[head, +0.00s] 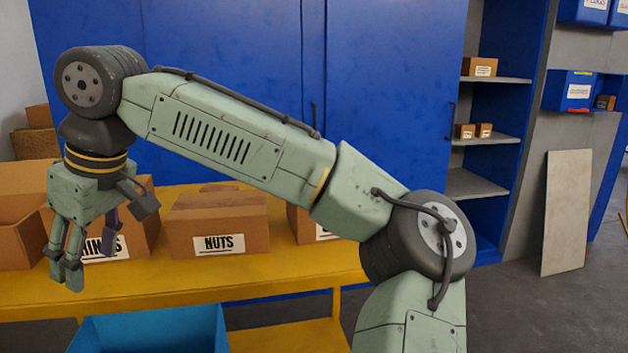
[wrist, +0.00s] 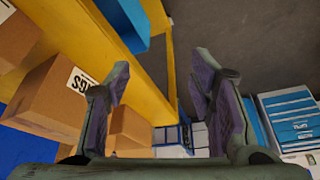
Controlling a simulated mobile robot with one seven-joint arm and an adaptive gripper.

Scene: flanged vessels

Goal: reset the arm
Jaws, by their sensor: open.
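My green arm reaches across the head view from the lower right to the upper left, bent at the elbow. My gripper (head: 92,262) hangs at its end, fingers pointing down, in front of the boxes on the yellow table. In the wrist view my gripper (wrist: 162,95) shows two fingers spread well apart, with nothing between them. The gripper is open and empty.
A yellow table (head: 290,272) carries cardboard boxes, one marked NUTS (head: 218,222). A blue bin (head: 150,330) is below its front edge. Blue cabinet doors (head: 390,80) stand behind. A grey panel (head: 567,212) leans at the right beside open floor.

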